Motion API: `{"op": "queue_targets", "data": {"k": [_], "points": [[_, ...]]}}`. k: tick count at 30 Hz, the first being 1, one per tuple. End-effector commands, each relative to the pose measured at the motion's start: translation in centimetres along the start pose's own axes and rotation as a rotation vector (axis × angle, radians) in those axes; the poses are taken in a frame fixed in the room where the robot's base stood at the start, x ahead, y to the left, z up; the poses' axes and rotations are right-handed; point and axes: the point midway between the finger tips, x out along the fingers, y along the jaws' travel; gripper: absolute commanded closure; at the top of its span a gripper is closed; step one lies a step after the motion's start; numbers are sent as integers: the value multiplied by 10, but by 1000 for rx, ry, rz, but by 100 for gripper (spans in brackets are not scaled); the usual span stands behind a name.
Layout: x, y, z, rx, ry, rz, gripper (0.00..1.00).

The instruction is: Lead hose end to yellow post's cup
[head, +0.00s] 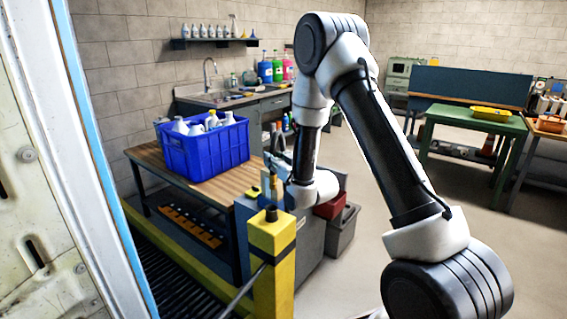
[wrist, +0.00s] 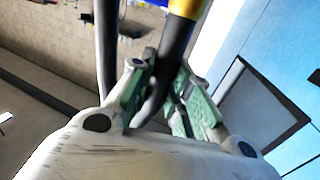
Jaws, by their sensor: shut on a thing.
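The yellow post (head: 272,262) stands at the lower middle of the head view, with a small dark cup (head: 271,214) on its top. My gripper (head: 274,178) is above the post's top, partly hidden by its own wrist. In the wrist view my gripper (wrist: 155,98) has its green-padded fingers shut on the dark hose end (wrist: 157,88), which has a yellow section (wrist: 182,28). The hose end appears small in the head view, above the cup; I cannot tell whether they touch.
A blue crate (head: 203,150) of white bottles stands on a wooden-topped bench (head: 140,152) behind the post. A pale door frame (head: 75,200) fills the left edge. Open floor lies right.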

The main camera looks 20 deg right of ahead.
Motion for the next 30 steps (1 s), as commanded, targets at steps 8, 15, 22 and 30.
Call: {"op": "queue_targets", "data": {"k": [8, 15, 22, 30], "points": [[3, -8, 17, 1, -1, -32, 100], [3, -8, 43, 2, -1, -31, 100], [3, -7, 62, 1, -1, -31, 100], [3, -7, 68, 1, 2, -31, 100]]}}
